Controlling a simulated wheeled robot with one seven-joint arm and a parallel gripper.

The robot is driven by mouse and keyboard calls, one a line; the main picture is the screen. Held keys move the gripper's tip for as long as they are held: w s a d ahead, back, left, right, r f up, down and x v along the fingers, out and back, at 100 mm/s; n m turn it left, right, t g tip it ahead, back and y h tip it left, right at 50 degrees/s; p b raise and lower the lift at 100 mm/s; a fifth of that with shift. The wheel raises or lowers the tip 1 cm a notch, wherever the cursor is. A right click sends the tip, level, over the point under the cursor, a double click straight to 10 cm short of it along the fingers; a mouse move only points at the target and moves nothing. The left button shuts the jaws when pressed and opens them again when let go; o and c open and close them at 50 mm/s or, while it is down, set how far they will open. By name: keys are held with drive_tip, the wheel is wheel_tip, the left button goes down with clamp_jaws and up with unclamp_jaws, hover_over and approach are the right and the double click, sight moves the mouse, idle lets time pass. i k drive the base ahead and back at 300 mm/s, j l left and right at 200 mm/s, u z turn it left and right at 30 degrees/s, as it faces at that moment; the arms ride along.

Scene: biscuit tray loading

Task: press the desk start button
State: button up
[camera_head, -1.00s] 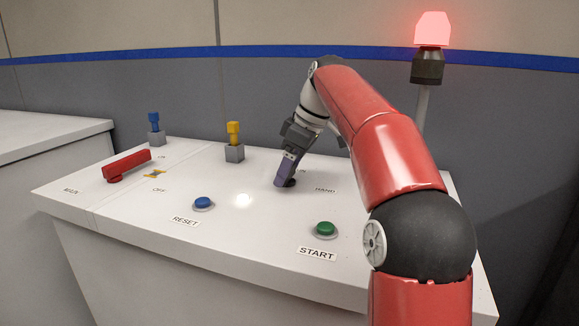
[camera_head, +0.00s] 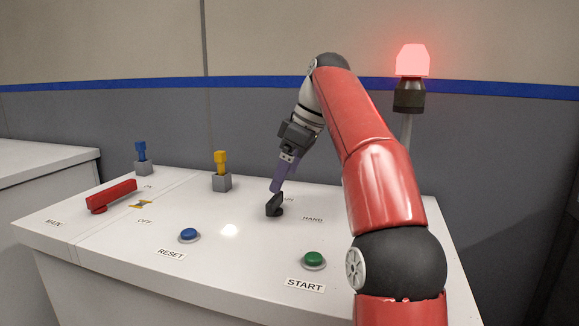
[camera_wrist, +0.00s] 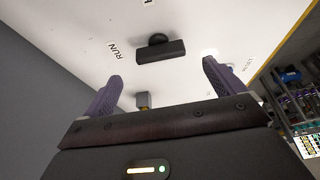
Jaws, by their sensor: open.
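The green start button (camera_head: 314,260) sits on the white desk (camera_head: 120,255) at the front, just above the START label (camera_head: 305,284). My gripper (camera_head: 277,186) is open and empty, above and behind the black selector knob (camera_head: 274,204), apart from the button. In the wrist view my gripper's purple fingers (camera_wrist: 160,75) stand wide apart, with the black knob (camera_wrist: 160,49) beyond them and nothing between them. I cannot make out the start button in the wrist view.
A blue RESET button (camera_head: 189,235) lies left of the start button. A red MAIN handle (camera_head: 111,196), a blue key-like piece (camera_head: 141,151) and a yellow one (camera_head: 221,161) stand further left. A red lamp (camera_head: 412,60) glows behind the desk.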

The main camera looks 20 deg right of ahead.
sight(312, 258)
drive_tip(key=k, duration=1)
